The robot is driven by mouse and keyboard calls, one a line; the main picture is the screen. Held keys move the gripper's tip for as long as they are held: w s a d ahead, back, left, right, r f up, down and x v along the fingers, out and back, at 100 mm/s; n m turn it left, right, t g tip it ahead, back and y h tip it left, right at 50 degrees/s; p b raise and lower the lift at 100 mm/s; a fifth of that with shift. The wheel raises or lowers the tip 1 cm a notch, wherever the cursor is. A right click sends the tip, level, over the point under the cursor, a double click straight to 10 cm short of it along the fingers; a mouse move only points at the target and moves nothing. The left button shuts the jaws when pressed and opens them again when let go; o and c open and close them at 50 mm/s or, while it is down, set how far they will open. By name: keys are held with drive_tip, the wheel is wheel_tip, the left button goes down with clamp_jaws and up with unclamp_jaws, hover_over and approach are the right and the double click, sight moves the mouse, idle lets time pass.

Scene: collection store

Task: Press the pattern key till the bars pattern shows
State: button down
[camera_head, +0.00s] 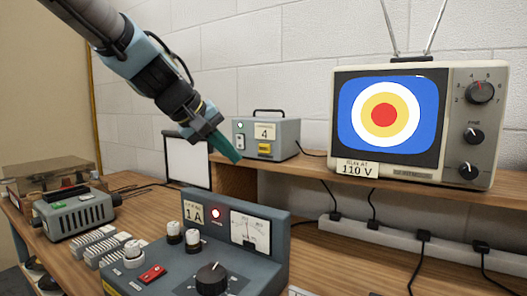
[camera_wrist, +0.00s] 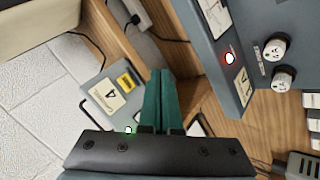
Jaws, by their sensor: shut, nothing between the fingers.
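The television (camera_head: 428,176) shows concentric rings on its screen (camera_head: 391,115): a red centre, then yellow and white, on blue. No bars show. My gripper (camera_head: 238,160) is shut and empty, its teal fingers pointing down, in front of the lower left of the grey box marked 4 (camera_head: 283,127) in the head view. That box has a lit green lamp and a yellow patch (camera_head: 265,150) on its front; it also shows in the wrist view (camera_wrist: 98,88), left of my fingers (camera_wrist: 161,78). I cannot tell which control is the pattern key.
A blue-grey panel box marked 1 A (camera_head: 245,274), with a lit red lamp, meter, knob and red switch (camera_head: 152,274), stands in front. A ribbed grey box (camera_head: 78,214) and a brown case (camera_head: 58,172) stand left. Cables and a socket strip (camera_head: 400,243) lie under the shelf.

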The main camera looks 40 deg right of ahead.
sight(264, 149)
drive_tip(key=shift+w+d+p, duration=0.4)
drive_tip(key=shift+d+p, duration=0.7)
drive_tip(key=shift+d, duration=0.3)
drive_tip(key=shift+w+d+p, duration=0.35)
drive_tip(key=shift+d+p, duration=0.75)
drive_tip(key=shift+d, duration=0.35)
drive_tip(key=shift+w+d+p, duration=0.4)
drive_tip(key=shift+d+p, duration=0.7)
drive_tip(key=shift+d, duration=0.3)
drive_tip(key=shift+w+d, duration=0.15)
drive_tip(key=shift+d, duration=0.25)
